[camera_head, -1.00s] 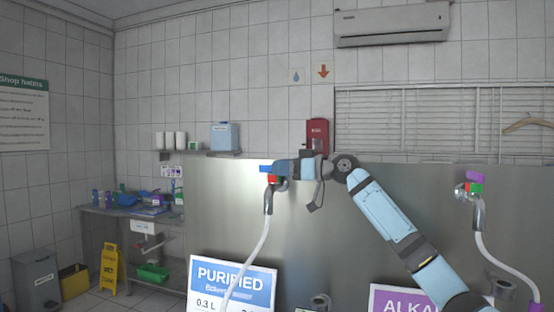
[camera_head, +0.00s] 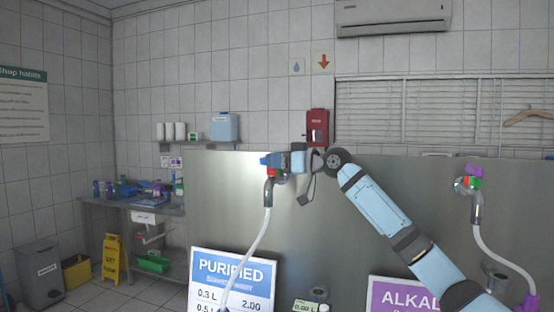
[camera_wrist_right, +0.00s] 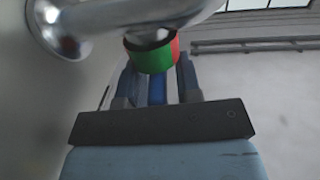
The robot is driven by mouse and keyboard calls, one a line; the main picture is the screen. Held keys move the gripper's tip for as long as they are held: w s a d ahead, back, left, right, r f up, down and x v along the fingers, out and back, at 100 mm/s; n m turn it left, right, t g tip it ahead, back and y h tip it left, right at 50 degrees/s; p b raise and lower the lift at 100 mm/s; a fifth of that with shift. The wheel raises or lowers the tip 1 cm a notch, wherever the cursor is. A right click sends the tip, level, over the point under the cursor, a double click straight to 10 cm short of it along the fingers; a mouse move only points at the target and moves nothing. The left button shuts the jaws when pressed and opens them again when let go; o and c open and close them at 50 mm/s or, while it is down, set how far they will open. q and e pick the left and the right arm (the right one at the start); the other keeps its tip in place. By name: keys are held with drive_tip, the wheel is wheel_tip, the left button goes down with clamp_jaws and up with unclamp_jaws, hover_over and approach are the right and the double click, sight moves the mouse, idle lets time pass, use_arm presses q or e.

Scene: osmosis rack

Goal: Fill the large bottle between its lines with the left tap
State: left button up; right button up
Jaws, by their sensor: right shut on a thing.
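The left tap (camera_head: 271,187) stands on the steel panel above the blue PURIFIED sign. It has a red and green collar, and a pale hose (camera_head: 258,246) hangs from its spout. My right gripper (camera_head: 276,161) reaches it from the right and is shut on the tap's blue handle (camera_head: 265,159). In the right wrist view the blue handle (camera_wrist_right: 157,90) sits between the two fingers, just below the collar (camera_wrist_right: 152,55). The large bottle and its lines are not in view. My left gripper is not in view.
The right tap (camera_head: 474,199) has a purple handle and its own hose, near the purple ALKA sign (camera_head: 404,294). A small display (camera_head: 307,305) shows at the bottom edge, its reading hard to make out. My right arm crosses before the steel panel (camera_head: 340,235).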

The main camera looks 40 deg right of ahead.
drive_tip(key=shift+a+r+m+h+p, duration=0.15)
drive_tip(key=shift+m+h+p, duration=0.35)
drive_tip(key=shift+h, duration=0.4)
drive_tip(key=shift+m+t+h, duration=0.4)
drive_tip(key=shift+m+h, duration=0.3)
drive_tip(key=shift+h, duration=0.2)
drive_tip(key=o, duration=0.6)
drive_tip(key=s+b, duration=0.2)
drive_tip(key=s, duration=0.2)
drive_tip(key=s+d+b, duration=0.1)
drive_tip(key=s+b, duration=0.2)
drive_tip(key=s, duration=0.2)
drive_tip(key=s+d+b, duration=0.1)
drive_tip(key=s+b, duration=0.1)
drive_tip(key=s, duration=0.2)
drive_tip(key=shift+s+b, duration=0.3)
drive_tip(key=shift+s, duration=0.1)
